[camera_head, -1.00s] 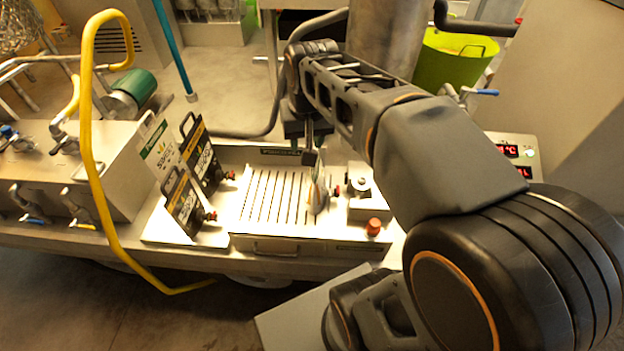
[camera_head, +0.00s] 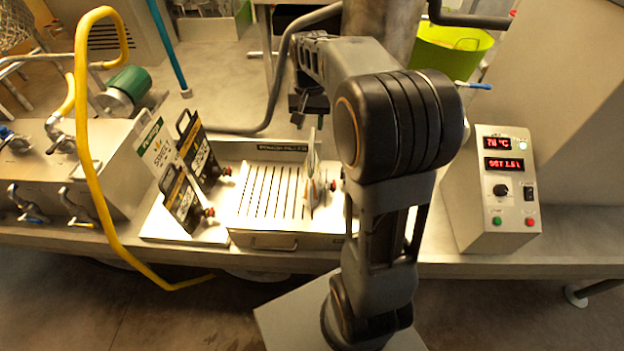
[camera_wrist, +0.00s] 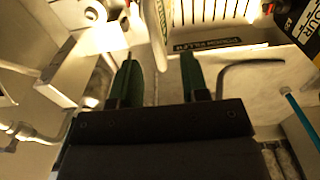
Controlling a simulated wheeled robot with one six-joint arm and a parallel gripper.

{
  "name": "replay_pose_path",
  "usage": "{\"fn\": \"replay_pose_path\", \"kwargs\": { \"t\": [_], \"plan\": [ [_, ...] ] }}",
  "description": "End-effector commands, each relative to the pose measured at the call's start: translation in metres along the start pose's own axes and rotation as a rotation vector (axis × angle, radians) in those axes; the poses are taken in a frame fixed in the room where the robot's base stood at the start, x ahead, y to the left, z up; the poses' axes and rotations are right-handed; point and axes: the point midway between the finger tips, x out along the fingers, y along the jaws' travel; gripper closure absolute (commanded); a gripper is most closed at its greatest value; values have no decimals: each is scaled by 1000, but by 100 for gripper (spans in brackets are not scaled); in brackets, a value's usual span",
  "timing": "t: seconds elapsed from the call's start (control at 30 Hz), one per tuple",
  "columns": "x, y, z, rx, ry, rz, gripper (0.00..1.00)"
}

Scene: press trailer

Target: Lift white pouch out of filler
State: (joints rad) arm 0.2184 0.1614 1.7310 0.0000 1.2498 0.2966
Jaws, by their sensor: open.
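The white pouch (camera_head: 312,172) stands upright, nearly edge-on, at the right side of the filler's slotted tray (camera_head: 248,203). In the wrist view my gripper (camera_wrist: 158,70) is open with two green fingers apart. The pouch (camera_wrist: 158,32) shows there as a pale strip beyond the fingertips, in line with the gap. My arm hides the filler's right part in the head view.
Black-and-white bag cartons (camera_head: 182,200) with valves stand left of the tray. A control box (camera_head: 492,190) with red displays stands at right. A yellow hose (camera_head: 84,130) arches at far left. A bent grey pipe (camera_head: 283,70) rises behind the gripper.

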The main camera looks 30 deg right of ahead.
Motion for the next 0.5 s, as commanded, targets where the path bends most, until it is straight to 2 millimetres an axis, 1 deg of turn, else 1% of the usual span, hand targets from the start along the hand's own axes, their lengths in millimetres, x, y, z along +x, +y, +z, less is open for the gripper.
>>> {"fn": "replay_pose_path", "kwargs": {
  "t": [0.17, 0.5],
  "plan": [
    [8, 0, 0, 0, -2, 1, 59],
    [50, 4, 0, 0, -3, 1, 59]
  ]
}}
